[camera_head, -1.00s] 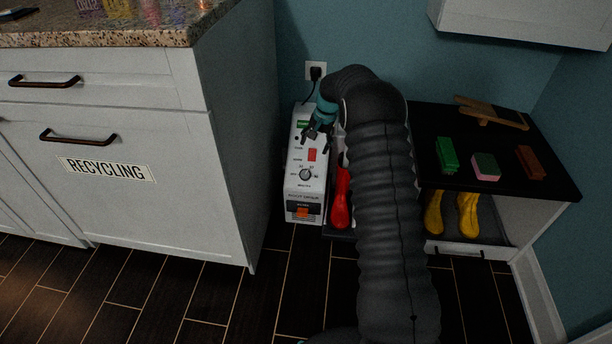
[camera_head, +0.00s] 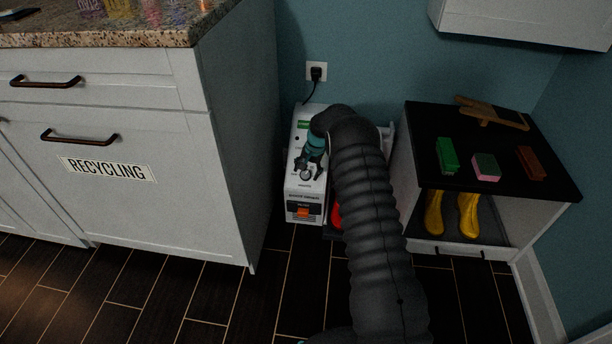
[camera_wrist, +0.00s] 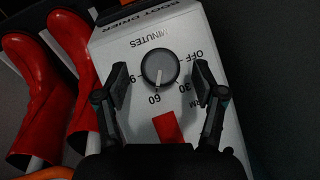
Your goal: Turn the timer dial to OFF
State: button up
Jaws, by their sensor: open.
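The timer dial (camera_wrist: 159,67) is a round dark knob with a pale rim on the white boot dryer (camera_wrist: 125,45). In the wrist view its white pointer mark points towards 60, with OFF printed to the upper right, 30 at the right and part of another number at the left. My gripper (camera_wrist: 160,70) is open, one finger on each side of the dial with a visible gap at both sides. I cannot tell how far above the panel the fingertips are. In the head view my gripper (camera_head: 309,168) is over the dryer's panel (camera_head: 304,190) and partly covers the dial.
A red switch (camera_wrist: 168,127) sits on the panel near the dial. Red boots (camera_wrist: 45,85) stand beside the dryer. A white cabinet (camera_head: 235,130) stands close on the left. A black-topped bench (camera_head: 425,125) with yellow boots (camera_head: 434,213) is on the right.

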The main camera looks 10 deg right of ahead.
jog(key=shift+x, duration=0.9)
jog(key=c, duration=1.1)
